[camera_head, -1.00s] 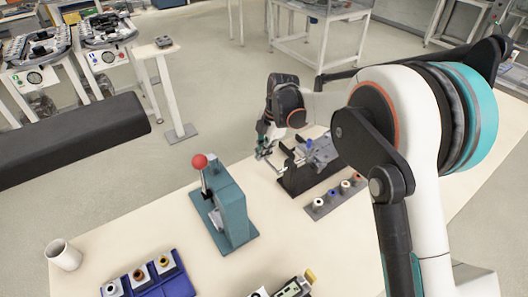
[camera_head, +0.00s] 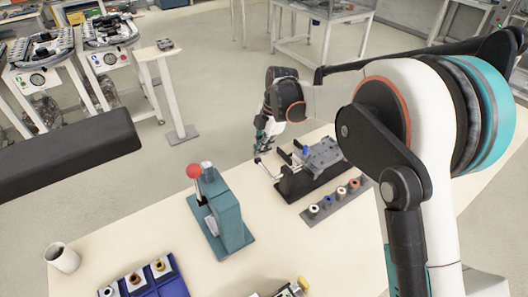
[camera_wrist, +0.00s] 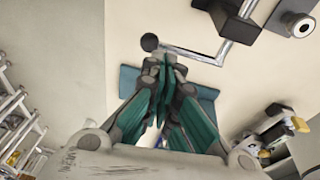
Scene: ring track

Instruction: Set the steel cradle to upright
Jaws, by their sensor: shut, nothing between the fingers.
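The steel cradle (camera_head: 324,156) is a grey metal frame on a black stand (camera_head: 303,184) on the bench, with a blue part at its near left end. Its broad face looks upward and somewhat tilted; I cannot tell the exact angle. A crank (camera_head: 265,170) with a dark knob sticks out from the stand's left side. The crank also shows in the wrist view (camera_wrist: 195,54), its black knob left of the bent rod. My gripper (camera_head: 260,148) is at the crank's far left, its teal fingers shut and empty. In the wrist view the fingertips (camera_wrist: 165,62) appear close below the knob; contact is unclear.
A teal press (camera_head: 225,215) with a red ball handle stands left of the cradle stand. A rack of several spools (camera_head: 335,200) lies just in front of the stand. A blue tray (camera_head: 150,282) and a white mug (camera_head: 62,257) are at the front left.

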